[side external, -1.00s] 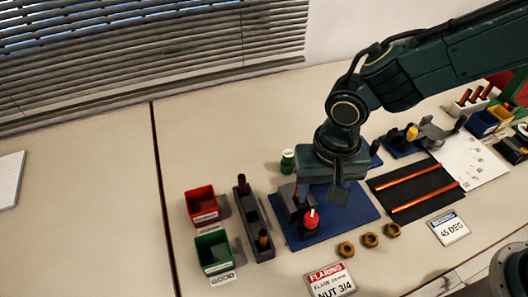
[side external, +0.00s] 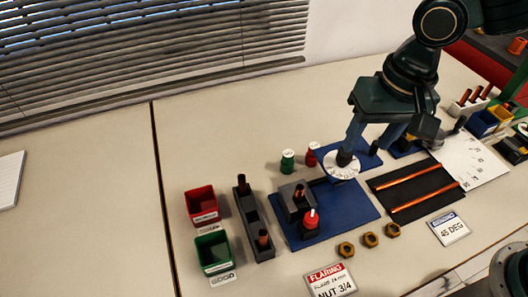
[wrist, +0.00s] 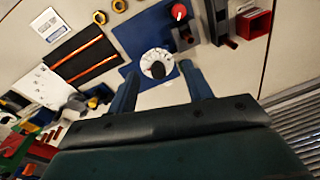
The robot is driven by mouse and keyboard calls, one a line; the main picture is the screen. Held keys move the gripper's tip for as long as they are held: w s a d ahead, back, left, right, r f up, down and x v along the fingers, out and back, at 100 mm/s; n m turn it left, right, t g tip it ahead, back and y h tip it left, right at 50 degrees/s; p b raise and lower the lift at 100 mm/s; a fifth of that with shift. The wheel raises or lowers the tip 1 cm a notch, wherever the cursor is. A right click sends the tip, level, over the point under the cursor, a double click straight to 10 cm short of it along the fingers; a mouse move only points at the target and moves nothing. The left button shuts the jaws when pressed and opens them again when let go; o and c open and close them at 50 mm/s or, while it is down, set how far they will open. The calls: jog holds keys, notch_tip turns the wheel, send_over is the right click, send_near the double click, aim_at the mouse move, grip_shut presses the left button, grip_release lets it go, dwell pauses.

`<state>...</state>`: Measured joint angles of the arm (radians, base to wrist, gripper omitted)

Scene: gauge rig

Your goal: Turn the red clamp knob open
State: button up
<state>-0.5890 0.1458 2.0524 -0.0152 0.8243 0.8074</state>
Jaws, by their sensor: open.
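The red clamp knob (side external: 311,218) stands on the blue base plate (side external: 355,203), at the front of a grey clamp block (side external: 292,203). A copper tube stands upright in that block. The knob has a pale mark on top and also shows at the top of the wrist view (wrist: 179,11). My gripper (side external: 368,150) is open and empty, behind and to the right of the red knob and well apart from it. In the wrist view its fingers (wrist: 158,74) spread either side of a white dial with a black centre (wrist: 157,70); contact cannot be told.
Green (side external: 288,161) and red (side external: 312,154) capped bottles stand behind the blue plate. A grey tube rack (side external: 254,228) and red (side external: 201,203) and green (side external: 213,251) bins stand left. Brass nuts (side external: 370,239) lie in front. A black mat (side external: 415,190) with copper tubes lies right.

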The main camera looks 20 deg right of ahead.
jog(key=s+d+r+t, duration=0.1)
jog(key=s+d+r, duration=0.1)
jog(key=d+r, duration=0.3)
jog(key=shift+d+r+n+t, duration=0.2)
jog(key=shift+d+n+t, duration=0.15)
jog(key=shift+d, duration=1.55)
jog(key=shift+s, duration=0.1)
jog(key=w+a+f+n+g, duration=0.2)
jog(key=a+f, duration=0.4)
jog(key=a, duration=0.3)
jog(key=w+a+f+n+g+h, duration=0.1)
jog(key=w+a+f+n+g, duration=0.1)
jog(key=w+a+f+g, duration=0.3)
jog(key=shift+w+a+f+h, duration=0.25)
jog(key=shift+a+f, duration=0.6)
jog(key=shift+a, duration=1)
jog(key=shift+s+f, duration=0.15)
